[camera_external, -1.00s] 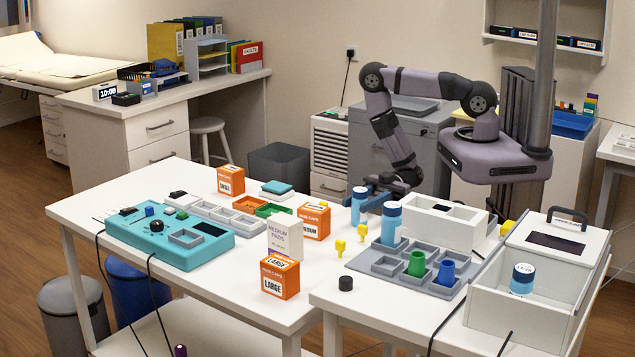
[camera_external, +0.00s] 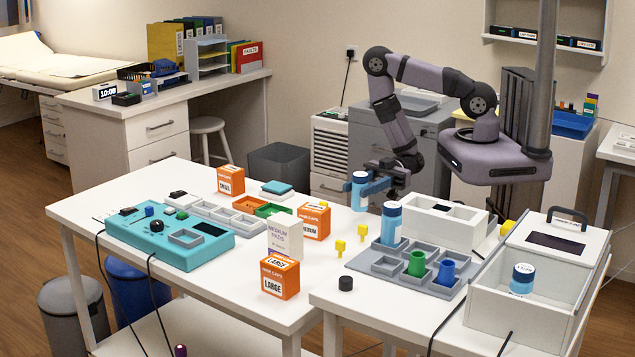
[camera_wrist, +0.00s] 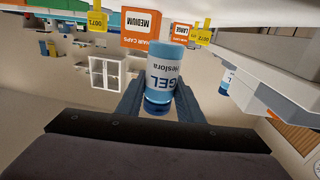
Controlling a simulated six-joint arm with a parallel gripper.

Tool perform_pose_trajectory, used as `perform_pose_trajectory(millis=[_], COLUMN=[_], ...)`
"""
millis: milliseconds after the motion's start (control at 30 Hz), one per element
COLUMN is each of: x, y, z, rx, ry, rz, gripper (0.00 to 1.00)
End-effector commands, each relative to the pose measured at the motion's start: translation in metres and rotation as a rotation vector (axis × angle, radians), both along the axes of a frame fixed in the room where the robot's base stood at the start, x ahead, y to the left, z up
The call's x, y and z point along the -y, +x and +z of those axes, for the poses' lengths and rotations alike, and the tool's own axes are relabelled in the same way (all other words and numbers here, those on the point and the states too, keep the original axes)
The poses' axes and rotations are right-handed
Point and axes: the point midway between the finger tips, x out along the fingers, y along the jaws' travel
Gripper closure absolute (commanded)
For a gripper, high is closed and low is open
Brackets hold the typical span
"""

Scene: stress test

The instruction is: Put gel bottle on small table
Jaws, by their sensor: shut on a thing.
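My gripper (camera_external: 370,187) is shut on a blue gel bottle (camera_external: 360,194) with a white label. It holds the bottle roughly upright, seemingly just above the far right part of the long white table (camera_external: 330,268). In the wrist view the gel bottle (camera_wrist: 163,78) sits between the dark fingers of my gripper (camera_wrist: 160,102), its "GEL" label facing the camera. A second white table (camera_external: 385,318) adjoins at the front right; which table is the small one is not marked.
A similar blue bottle (camera_external: 391,224) stands in the grey compartment tray (camera_external: 388,266), close to the held bottle. Orange boxes (camera_external: 314,222), yellow tags (camera_external: 340,246) and a white box (camera_external: 445,222) stand nearby. An open white bin (camera_external: 510,312) holds another bottle (camera_external: 522,279).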

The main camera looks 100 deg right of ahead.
Motion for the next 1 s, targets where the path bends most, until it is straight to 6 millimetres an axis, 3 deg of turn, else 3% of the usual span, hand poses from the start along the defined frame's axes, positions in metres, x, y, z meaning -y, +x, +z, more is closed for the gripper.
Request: perform_pose_trajectory(millis=[333,500,833,1000], x=[0.0,0.0,0.001,0.018], y=[0.0,0.0,0.007,0.013], z=[0.047,0.057,0.06,0.038], rx=[0.002,0.001,0.003,-0.004], ry=[0.001,0.001,0.0,0.003], rz=[0.0,0.0,0.023,0.001], gripper=[0.95,0.95,0.95,0.95])
